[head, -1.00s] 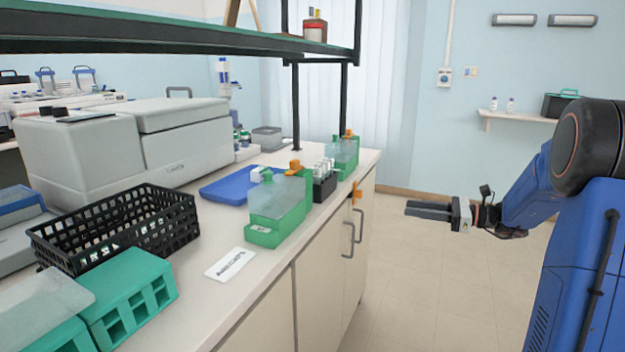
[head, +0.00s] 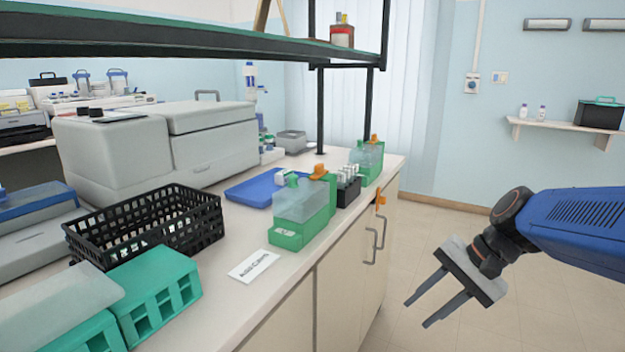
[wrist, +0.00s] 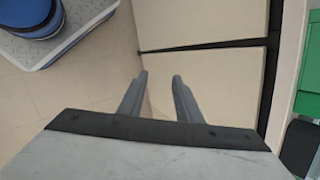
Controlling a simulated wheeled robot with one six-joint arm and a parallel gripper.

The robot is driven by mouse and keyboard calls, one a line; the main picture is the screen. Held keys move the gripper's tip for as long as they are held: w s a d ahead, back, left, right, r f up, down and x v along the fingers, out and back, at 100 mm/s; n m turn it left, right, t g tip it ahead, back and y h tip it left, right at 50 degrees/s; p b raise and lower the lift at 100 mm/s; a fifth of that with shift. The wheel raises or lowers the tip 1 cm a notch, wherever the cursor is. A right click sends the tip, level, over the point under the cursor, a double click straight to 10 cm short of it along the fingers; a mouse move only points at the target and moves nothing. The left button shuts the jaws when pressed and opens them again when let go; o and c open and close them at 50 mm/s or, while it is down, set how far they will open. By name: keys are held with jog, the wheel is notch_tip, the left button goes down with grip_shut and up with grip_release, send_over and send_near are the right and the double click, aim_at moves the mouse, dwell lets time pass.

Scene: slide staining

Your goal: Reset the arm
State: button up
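My gripper (head: 421,312) hangs over the floor to the right of the bench in the head view, clear of the cabinet fronts. Its two fingers stand apart with nothing between them. The wrist view shows the same two parted fingers (wrist: 160,85), with cabinet doors and floor behind them. My blue arm reaches in from the right edge of the head view.
The bench (head: 225,325) carries a black basket (head: 150,225), green racks (head: 160,295), a green-based staining container (head: 300,205), a blue tray (head: 250,190) and a large grey machine (head: 150,150). A shelf (head: 200,45) hangs above. Open floor (head: 450,230) lies right of the bench.

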jog(key=s+d+f+n+t+h, duration=0.2)
jog(key=s+d+n+h, duration=0.4)
jog(key=s+n, duration=0.3)
jog(key=shift+s+f+t, duration=0.25)
jog(key=shift+s+t, duration=0.35)
jog(key=shift+s, duration=0.6)
jog(key=shift+d, duration=0.1)
